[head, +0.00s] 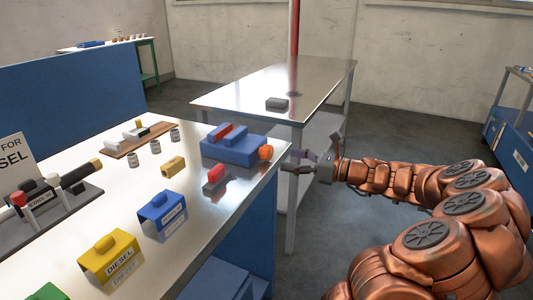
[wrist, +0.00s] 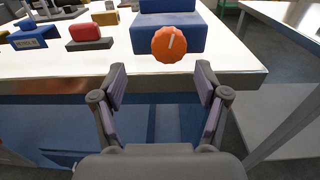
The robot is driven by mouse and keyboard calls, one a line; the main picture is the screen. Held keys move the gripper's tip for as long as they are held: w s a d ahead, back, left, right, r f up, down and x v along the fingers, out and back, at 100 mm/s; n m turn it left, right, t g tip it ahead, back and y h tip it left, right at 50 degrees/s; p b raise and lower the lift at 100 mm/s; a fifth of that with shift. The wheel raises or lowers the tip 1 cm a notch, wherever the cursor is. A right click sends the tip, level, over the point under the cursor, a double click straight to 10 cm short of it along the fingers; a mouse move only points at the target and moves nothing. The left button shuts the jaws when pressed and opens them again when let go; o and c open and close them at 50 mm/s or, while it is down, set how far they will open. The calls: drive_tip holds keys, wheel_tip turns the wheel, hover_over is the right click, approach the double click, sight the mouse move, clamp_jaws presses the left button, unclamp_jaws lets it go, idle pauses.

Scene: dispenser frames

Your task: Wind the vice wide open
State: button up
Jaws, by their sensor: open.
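The vice (head: 233,149) is a blue block with a red part (head: 222,132) and a grey part on top, near the bench's right edge. An orange knob (head: 265,152) sits on its right end. In the wrist view the knob (wrist: 177,44) faces me with a pale line mark tilted slightly right of upright, and the blue vice body (wrist: 213,34) is behind it. My gripper (head: 288,162) is open and empty, just right of the knob. In the wrist view my gripper's fingertips (wrist: 160,68) are apart, short of the knob and not touching it.
A red-and-grey block (head: 215,180), a yellow block (head: 173,166), a blue labelled cover (head: 162,213) and a yellow DIESEL cover (head: 110,257) stand on the bench. Behind is a metal table (head: 315,80) with a red post (head: 294,45). Open floor lies right of the bench.

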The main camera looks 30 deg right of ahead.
sight(271, 153)
drive_tip(key=shift+m, duration=0.3)
drive_tip(key=shift+w+d+b+x, duration=0.1)
drive_tip(key=shift+d+x, duration=0.05)
drive_tip(key=shift+x, duration=1.05)
drive_tip(key=shift+w+d+b+x, duration=0.1)
drive_tip(key=shift+d+x, duration=0.1)
drive_tip(key=shift+x, duration=1)
drive_tip(key=shift+w+d+b+x, duration=0.1)
drive_tip(key=shift+d+x, duration=0.05)
drive_tip(key=shift+x, duration=1.05)
drive_tip(key=shift+c, duration=0.2)
drive_tip(key=c, duration=1.1)
drive_tip(key=shift+n+b, duration=0.8)
drive_tip(key=shift+n, duration=1.5)
drive_tip(key=o, duration=1.1)
drive_tip(key=shift+o, duration=0.2)
